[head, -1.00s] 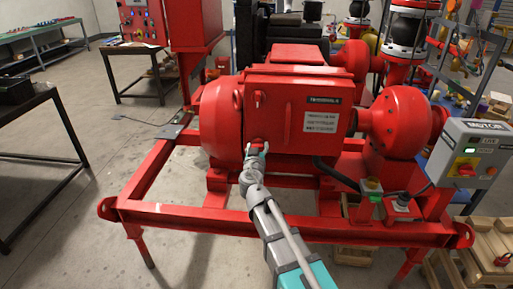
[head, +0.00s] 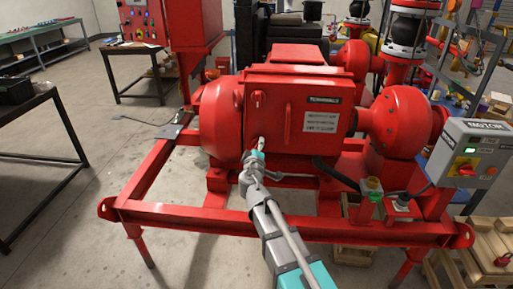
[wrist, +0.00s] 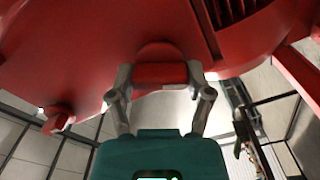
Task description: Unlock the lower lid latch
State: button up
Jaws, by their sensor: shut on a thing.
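The lower lid latch is a red handle on a round boss at the lower left of the red terminal box lid (head: 290,115). In the wrist view, the latch (wrist: 160,74) lies between the two fingertips of my gripper (wrist: 161,80), which is shut on its sides. In the head view my gripper (head: 259,147) is at the lid's lower left edge, fingers nearly edge-on, and hides most of this latch. The upper lid latch (head: 257,99) sits above it, free of the gripper; a similar red latch (wrist: 57,118) shows at lower left in the wrist view.
The red skid frame (head: 180,210) runs below my arm. A grey motor switch box (head: 475,150) stands at the right, with a small green-topped box (head: 372,186) and dark cable nearer the motor. A dark table (head: 40,110) is at the left.

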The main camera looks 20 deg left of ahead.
jog(key=n, duration=0.5)
jog(key=shift+n, duration=0.4)
jog(key=o, duration=1.1)
jog(key=shift+o, duration=0.2)
jog(key=shift+s, duration=0.15)
jog(key=v, duration=1.1)
jog(key=shift+s, duration=0.4)
jog(key=shift+f, duration=0.1)
